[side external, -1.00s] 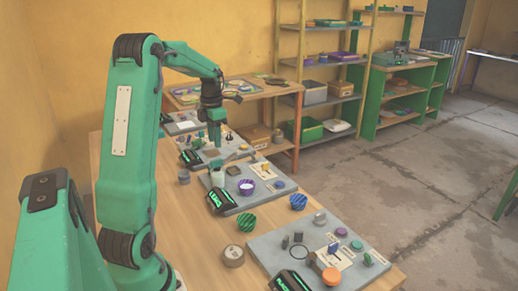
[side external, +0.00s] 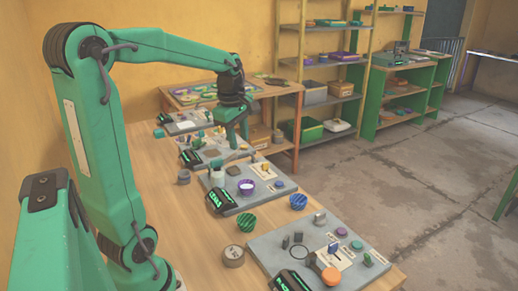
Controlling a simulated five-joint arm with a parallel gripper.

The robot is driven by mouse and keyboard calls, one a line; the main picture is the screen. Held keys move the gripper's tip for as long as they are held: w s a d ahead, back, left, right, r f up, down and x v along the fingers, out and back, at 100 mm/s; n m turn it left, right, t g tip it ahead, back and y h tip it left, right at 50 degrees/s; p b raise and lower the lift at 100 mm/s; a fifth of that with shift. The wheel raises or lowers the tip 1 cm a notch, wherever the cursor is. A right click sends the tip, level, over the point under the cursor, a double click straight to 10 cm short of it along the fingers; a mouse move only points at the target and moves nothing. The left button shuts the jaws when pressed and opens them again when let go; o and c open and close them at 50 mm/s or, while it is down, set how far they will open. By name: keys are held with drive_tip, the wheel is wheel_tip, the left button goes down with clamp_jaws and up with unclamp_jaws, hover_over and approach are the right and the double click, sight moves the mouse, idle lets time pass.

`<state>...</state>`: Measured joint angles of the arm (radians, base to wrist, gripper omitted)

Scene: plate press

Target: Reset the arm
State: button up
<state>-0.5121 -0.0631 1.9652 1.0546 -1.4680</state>
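My gripper (side external: 236,138) hangs at the end of my raised green arm, pointing down over the far part of the wooden table. It is above or in front of the second grey board (side external: 213,158) from the back; the height between them is hard to judge. I see nothing clearly held in it. At this size the gap between its fingers does not show, so I cannot tell if they are open or shut.
A near grey board (side external: 277,250) holds an orange round piece (side external: 331,276) and small blocks.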

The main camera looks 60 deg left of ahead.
drive_tip(key=s+d+m+t, duration=0.1)
drive_tip(key=s+d+m, duration=0.2)
drive_tip(key=d+m, duration=0.3)
drive_tip(key=s+d+m+t, duration=0.1)
drive_tip(key=s+d+m, duration=0.3)
drive_tip(key=m, duration=0.5)
drive_tip(key=s+d+m+t+h, duration=0.1)
drive_tip(key=s+d+m, duration=0.2)
drive_tip(key=d+m, duration=0.4)
drive_tip(key=shift+s+d+m+t, duration=0.15)
drive_tip(key=shift+d+m+t, duration=0.2)
drive_tip(key=shift+d, duration=0.35)
